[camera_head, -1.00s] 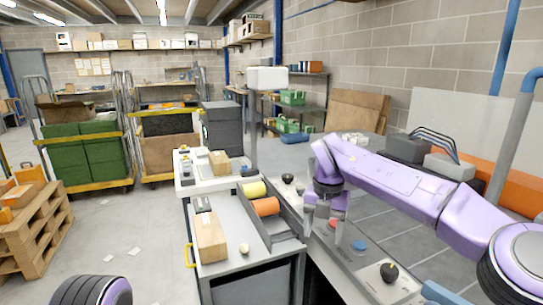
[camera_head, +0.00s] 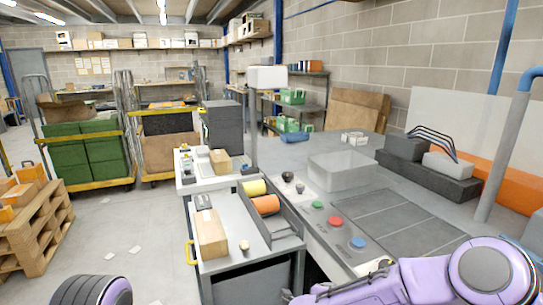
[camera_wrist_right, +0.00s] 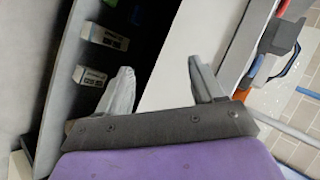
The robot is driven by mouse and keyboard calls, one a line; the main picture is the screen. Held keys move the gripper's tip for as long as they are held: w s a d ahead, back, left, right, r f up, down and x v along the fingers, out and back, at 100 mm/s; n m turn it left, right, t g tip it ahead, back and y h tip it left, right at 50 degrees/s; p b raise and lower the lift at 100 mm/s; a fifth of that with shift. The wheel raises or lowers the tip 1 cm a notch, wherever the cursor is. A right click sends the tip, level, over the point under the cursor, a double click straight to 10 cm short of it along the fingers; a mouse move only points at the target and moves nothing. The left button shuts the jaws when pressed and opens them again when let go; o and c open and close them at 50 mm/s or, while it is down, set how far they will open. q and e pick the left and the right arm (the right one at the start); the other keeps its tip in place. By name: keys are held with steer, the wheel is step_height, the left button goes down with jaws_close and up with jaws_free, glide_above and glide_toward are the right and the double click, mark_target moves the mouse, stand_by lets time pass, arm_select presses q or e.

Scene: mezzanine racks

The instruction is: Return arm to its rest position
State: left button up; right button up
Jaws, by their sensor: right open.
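My purple right arm (camera_head: 420,280) lies low at the bottom right of the head view, below the bench top. Its gripper is outside that view. In the right wrist view my right gripper (camera_wrist_right: 160,78) has its two fingers spread apart with nothing between them. Behind the fingers there is a dark gap and a pale panel. At the bottom left of the head view part of my left arm (camera_head: 92,291) shows; its gripper is not in view.
The bench panel carries a green button (camera_head: 318,205), a red button (camera_head: 336,221) and a blue button (camera_head: 358,243). A translucent box (camera_head: 340,172) stands behind them. A grey cart (camera_head: 240,225) holds a carton (camera_head: 211,235) and rolls. Small labelled boxes (camera_wrist_right: 105,37) show in the wrist view.

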steer(key=s+d+f+n+y, duration=0.2)
steer(key=s+f+n, duration=0.5)
steer(key=s+f, duration=0.3)
steer(key=s+d+f+n+g, duration=0.2)
steer(key=s+d, duration=0.2)
steer(key=s, duration=0.5)
steer(key=s+d+f+n+g, duration=0.1)
steer(key=s+d+f+n, duration=0.2)
steer(key=s, duration=0.6)
steer(key=s+d+f+n+g, duration=0.2)
steer(key=s+d, duration=0.3)
steer(key=s, duration=0.4)
steer(key=shift+s+d+f+n+g, duration=0.15)
steer(key=shift+d+f+n+g, duration=0.15)
steer(key=shift+n, duration=0.2)
